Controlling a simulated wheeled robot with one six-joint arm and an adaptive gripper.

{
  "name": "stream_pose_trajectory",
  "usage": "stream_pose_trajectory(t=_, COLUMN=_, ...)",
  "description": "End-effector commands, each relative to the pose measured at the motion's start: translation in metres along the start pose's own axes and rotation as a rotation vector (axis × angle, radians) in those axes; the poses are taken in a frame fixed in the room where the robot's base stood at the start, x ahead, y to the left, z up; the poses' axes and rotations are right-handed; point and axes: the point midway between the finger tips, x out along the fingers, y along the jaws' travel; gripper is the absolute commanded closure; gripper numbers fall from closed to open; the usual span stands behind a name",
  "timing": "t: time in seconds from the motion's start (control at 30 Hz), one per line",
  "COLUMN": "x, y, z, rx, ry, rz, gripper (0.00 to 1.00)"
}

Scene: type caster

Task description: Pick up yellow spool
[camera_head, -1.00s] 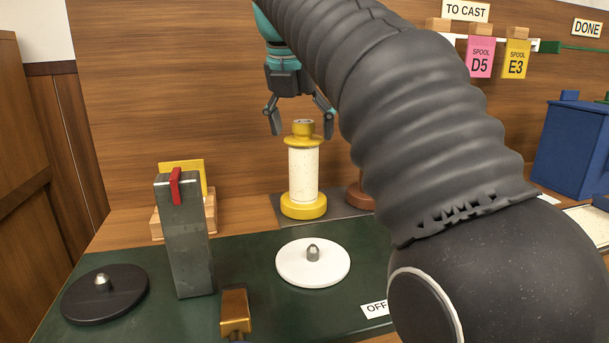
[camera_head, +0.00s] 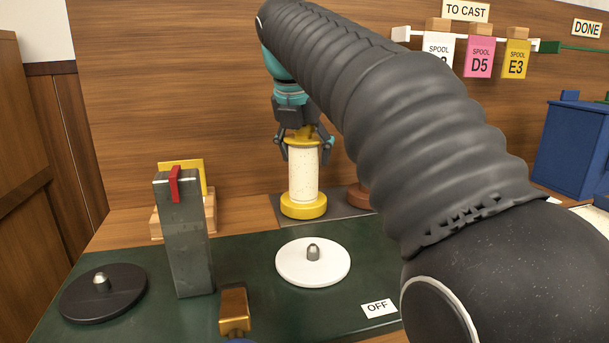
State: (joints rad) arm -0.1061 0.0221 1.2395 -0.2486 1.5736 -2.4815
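The yellow spool (camera_head: 304,182) stands upright on a dark grey mat at the back of the bench. It has a yellow base, a pale speckled barrel and a yellow top flange. My gripper (camera_head: 305,152) points down over its top, with one finger on each side of the flange. The fingers are spread a little wider than the flange. Whether they touch it cannot be made out. The spool's top knob is partly hidden by the gripper.
A brown spool (camera_head: 358,196) stands close to the right, mostly hidden by my arm. In front are a white disc with a peg (camera_head: 295,268), a grey metal post (camera_head: 186,245) and a black disc (camera_head: 125,300). A blue cabinet (camera_head: 570,150) stands right.

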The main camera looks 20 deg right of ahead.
Motion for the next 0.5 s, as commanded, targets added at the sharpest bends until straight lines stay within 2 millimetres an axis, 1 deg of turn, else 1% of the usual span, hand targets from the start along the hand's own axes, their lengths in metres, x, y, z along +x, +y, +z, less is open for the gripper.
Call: stream_pose_trajectory(t=0.5, x=-0.0039, y=0.0000, z=0.0017, rx=0.001, ry=-0.002, rz=0.001, gripper=0.78)
